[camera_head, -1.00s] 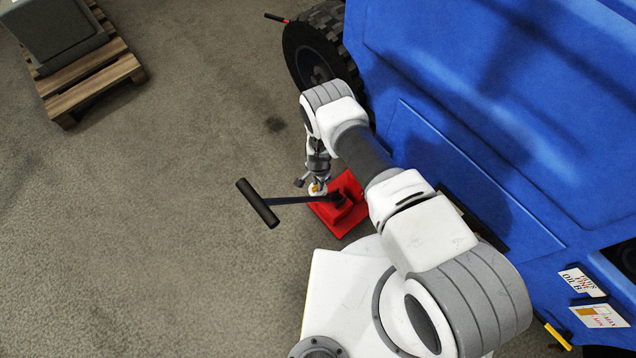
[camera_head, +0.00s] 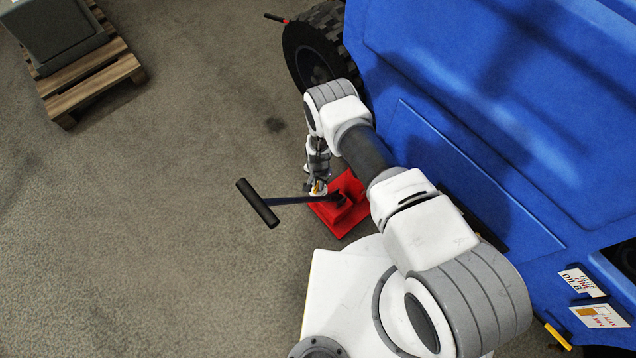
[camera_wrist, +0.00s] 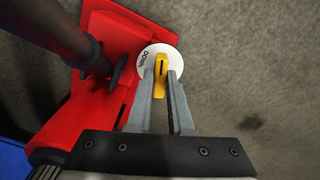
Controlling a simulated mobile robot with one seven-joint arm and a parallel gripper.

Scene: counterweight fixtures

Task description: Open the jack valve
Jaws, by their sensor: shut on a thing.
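The red jack (camera_head: 345,207) stands on the floor beside the blue machine, its dark handle (camera_head: 262,203) reaching out to the left. In the wrist view the jack body (camera_wrist: 90,95) fills the left side. The yellow valve knob (camera_wrist: 161,76) sits on a white round plate (camera_wrist: 148,58) marked "DOWN". My gripper (camera_wrist: 161,78) is shut on the yellow knob, with one grey finger on each side of it. In the head view my gripper (camera_head: 318,188) is small and partly hides the knob.
The blue machine (camera_head: 480,110) with a black tyre (camera_head: 312,58) stands close on the right of my arm. The handle post (camera_wrist: 70,40) rises near the fingers. A wooden pallet (camera_head: 95,80) with a grey block is at the upper left. The floor on the left is clear.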

